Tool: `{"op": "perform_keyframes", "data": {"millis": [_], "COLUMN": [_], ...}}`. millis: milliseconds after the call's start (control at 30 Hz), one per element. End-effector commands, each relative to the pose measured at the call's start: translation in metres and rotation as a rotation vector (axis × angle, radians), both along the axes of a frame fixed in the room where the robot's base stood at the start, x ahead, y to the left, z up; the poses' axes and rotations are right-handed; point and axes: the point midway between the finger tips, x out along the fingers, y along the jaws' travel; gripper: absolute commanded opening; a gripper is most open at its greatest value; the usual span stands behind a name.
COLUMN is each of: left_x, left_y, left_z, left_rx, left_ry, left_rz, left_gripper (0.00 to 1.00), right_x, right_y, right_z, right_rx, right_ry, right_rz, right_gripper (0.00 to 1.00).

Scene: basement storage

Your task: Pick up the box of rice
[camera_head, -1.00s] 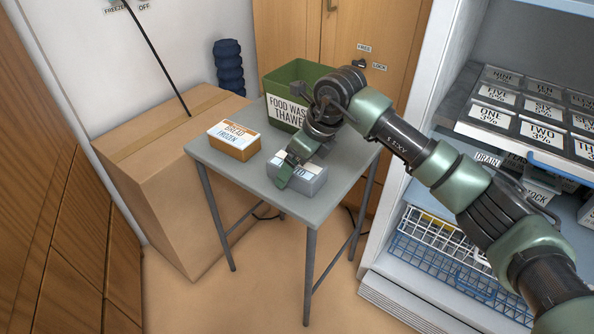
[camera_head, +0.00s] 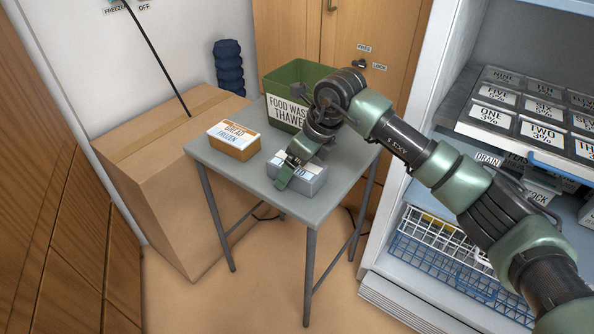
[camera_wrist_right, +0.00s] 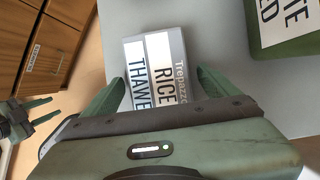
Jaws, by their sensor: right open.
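The box of rice (camera_head: 312,186) is a grey carton with a white label, lying on the small grey table in the head view. In the right wrist view the box (camera_wrist_right: 178,55) shows the words RICE and THAWED. My right gripper (camera_head: 298,168) is right over it and partly hides its top. In the right wrist view my right gripper (camera_wrist_right: 159,88) is open, with one green finger on each side of the box's near end. Whether the fingers touch it I cannot tell. My left gripper (camera_wrist_right: 36,112) shows at that view's left edge, its fingers apart and empty.
A bread box (camera_head: 234,140) lies on the table (camera_head: 262,195) to the left. A green food waste bin (camera_head: 285,80) stands behind the rice. A large cardboard box (camera_head: 160,170) is left of the table, and an open freezer (camera_head: 520,60) with trays is at right.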

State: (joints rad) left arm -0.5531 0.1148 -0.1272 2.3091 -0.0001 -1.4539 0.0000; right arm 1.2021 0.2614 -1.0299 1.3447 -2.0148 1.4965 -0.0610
Motion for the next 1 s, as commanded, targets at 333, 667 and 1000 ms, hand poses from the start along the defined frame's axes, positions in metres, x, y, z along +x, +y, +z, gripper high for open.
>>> {"op": "perform_keyframes", "data": {"millis": [333,667,1000], "left_x": [0.000,0.000,0.002], "left_y": [0.000,0.001,-0.001], "left_z": [0.000,-0.001,-0.035], "left_rx": [0.000,0.002,0.004], "left_ry": [0.000,0.003,0.024], "left_rz": [0.000,-0.001,-0.006], "left_gripper": [0.36,0.36,0.36], "right_x": [0.000,0.000,0.002], "right_y": [0.000,0.000,0.000], "right_z": [0.001,0.003,0.060], "right_rx": [0.001,0.002,0.002], "right_ry": [-0.002,-0.001,-0.008], "right_rz": [0.000,0.000,0.001], "right_gripper": [0.09,0.09,0.09]}}
